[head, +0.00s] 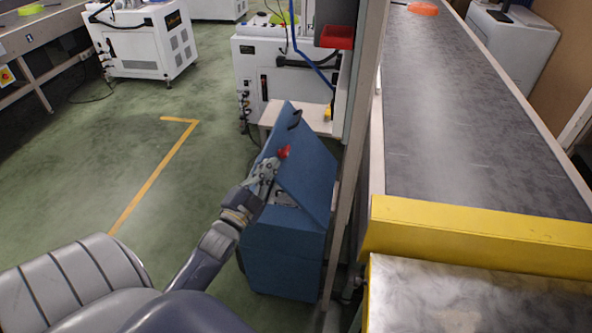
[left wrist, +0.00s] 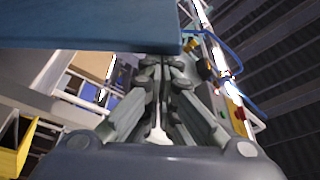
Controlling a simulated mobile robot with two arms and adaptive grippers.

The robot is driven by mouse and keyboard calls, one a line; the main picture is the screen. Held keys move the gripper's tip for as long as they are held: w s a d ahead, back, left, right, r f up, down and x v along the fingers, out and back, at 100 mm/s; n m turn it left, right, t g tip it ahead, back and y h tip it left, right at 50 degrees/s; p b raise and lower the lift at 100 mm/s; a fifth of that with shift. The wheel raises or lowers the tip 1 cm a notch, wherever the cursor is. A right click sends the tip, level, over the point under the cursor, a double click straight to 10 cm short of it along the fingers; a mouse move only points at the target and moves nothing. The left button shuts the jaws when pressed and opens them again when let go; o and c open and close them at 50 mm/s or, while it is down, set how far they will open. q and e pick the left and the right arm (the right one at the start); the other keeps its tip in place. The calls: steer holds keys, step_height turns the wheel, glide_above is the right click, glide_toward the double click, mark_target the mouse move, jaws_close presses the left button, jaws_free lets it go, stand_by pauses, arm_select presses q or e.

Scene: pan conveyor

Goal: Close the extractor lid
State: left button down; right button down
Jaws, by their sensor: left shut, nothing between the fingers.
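The blue extractor (head: 285,262) stands on the floor beside a post, left of the conveyor. Its blue lid (head: 308,165) is raised at a slant, with a dark handle (head: 295,120) near its upper edge. My left gripper (head: 270,165) is at the lid's left side, by the opening between lid and body. In the left wrist view the gripper (left wrist: 163,62) has its fingers together and empty, close under the edge of the blue lid (left wrist: 90,28). I cannot tell whether they touch it. My right gripper is not in view.
The grey conveyor belt (head: 470,110) with a yellow end bar (head: 480,238) runs along the right. A metal post (head: 352,150) stands close to the extractor's right side. White machines (head: 150,42) stand at the back. The green floor to the left is clear.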

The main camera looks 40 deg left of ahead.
arm_select(q)
steer(key=s+a+f+n+y+b, duration=0.2)
steer(key=s+a+f+n+b, duration=0.2)
steer(key=a+f+n+b, duration=0.2)
step_height(320, 180, down, 3)
steer(key=shift+a+r+t, duration=0.1)
steer(key=shift+a+t, duration=0.2)
steer(key=shift+a, duration=0.8)
